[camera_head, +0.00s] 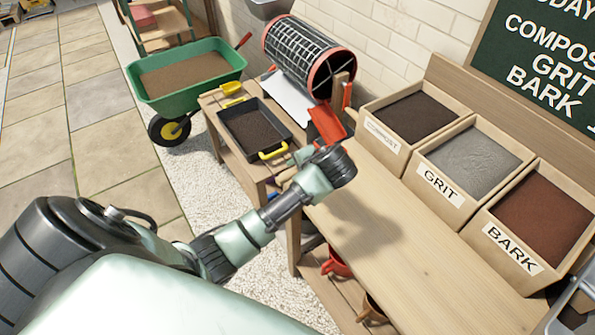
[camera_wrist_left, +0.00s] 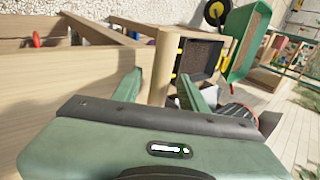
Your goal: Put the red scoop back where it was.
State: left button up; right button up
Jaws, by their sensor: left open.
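A red scoop-shaped piece (camera_head: 327,124) lies at the bench's back left, below the drum sieve; I cannot tell for sure that it is the red scoop. My left gripper (camera_head: 290,168) is at the left end of the bench, just in front of that piece, and partly hidden by its own wrist. In the left wrist view its two fingers (camera_wrist_left: 163,92) stand apart, with a pale wooden post-like piece (camera_wrist_left: 165,60) showing between them. I cannot tell whether they touch it. My right gripper is not in view.
Compost (camera_head: 388,143), grit (camera_head: 446,196) and bark (camera_head: 497,247) bins line the bench's back. A black tray (camera_head: 286,128), a yellow scoop (camera_head: 231,88) and a drum sieve (camera_head: 304,52) are at left. A red pot (camera_head: 336,264) is below. The bench top (camera_head: 400,262) is clear in front.

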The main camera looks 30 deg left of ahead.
pick_arm(q)
jog(key=p+v, duration=0.1)
jog(key=v, duration=1.1)
